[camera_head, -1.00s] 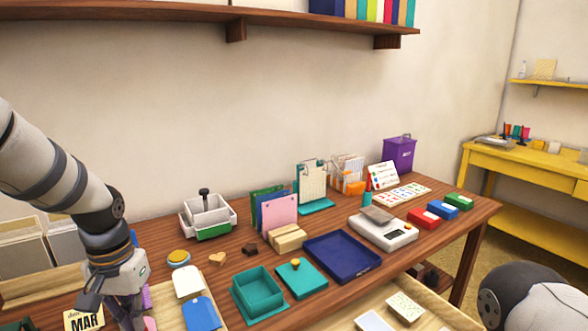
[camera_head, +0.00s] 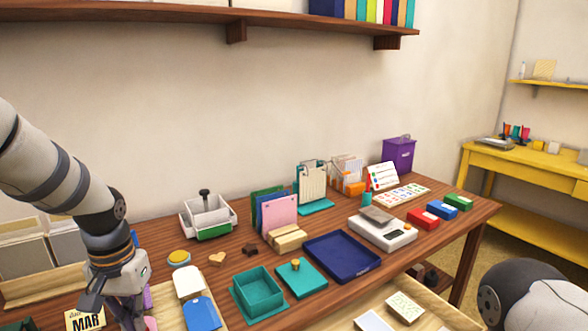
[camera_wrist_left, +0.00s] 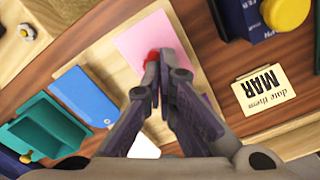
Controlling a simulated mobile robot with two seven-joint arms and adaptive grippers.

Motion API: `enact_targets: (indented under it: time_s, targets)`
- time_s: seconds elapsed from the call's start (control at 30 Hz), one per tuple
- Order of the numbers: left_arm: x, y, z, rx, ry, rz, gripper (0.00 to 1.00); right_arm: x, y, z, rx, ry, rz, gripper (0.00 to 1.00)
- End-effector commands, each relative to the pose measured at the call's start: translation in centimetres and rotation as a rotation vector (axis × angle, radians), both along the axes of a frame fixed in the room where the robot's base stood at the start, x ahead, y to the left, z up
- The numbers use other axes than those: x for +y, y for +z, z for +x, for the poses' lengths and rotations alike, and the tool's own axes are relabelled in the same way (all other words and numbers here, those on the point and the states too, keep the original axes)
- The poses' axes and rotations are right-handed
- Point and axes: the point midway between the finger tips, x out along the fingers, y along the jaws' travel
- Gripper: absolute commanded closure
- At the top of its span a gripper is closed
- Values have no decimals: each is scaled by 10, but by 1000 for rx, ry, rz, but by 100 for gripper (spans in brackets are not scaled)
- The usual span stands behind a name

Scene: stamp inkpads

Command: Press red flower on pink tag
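The pink tag (camera_wrist_left: 137,42) lies on a pale wooden board (camera_wrist_left: 98,57) in the left wrist view. My left gripper (camera_wrist_left: 160,62) is over the pink tag's lower part, its fingertips close together. A small red piece (camera_wrist_left: 152,56) shows at the fingertips, seemingly the stamp between them; its shape is mostly hidden by the fingers. I cannot tell whether it touches the tag. In the head view my left gripper (camera_head: 124,305) points down at the lower left, and only a pink edge (camera_head: 151,324) shows beside it. My right gripper is out of view.
A blue tag (camera_wrist_left: 84,97) lies beside the pink one. A MAR date card (camera_wrist_left: 264,90) is on the other side. A teal box (camera_head: 258,290), a navy tray (camera_head: 342,255) and red, blue and green inkpad boxes (camera_head: 423,218) stand farther right.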

Motion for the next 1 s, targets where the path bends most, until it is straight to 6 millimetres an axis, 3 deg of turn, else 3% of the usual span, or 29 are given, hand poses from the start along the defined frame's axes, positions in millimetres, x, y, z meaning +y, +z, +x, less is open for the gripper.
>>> enact_targets:
  time_s: [0.4, 1.0]
  targets:
    - [0, -1, -2, 7, 0, 0, 100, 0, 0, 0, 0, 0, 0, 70]
    - [0, 64, 0, -4, -1, 0, 100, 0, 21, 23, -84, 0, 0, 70]
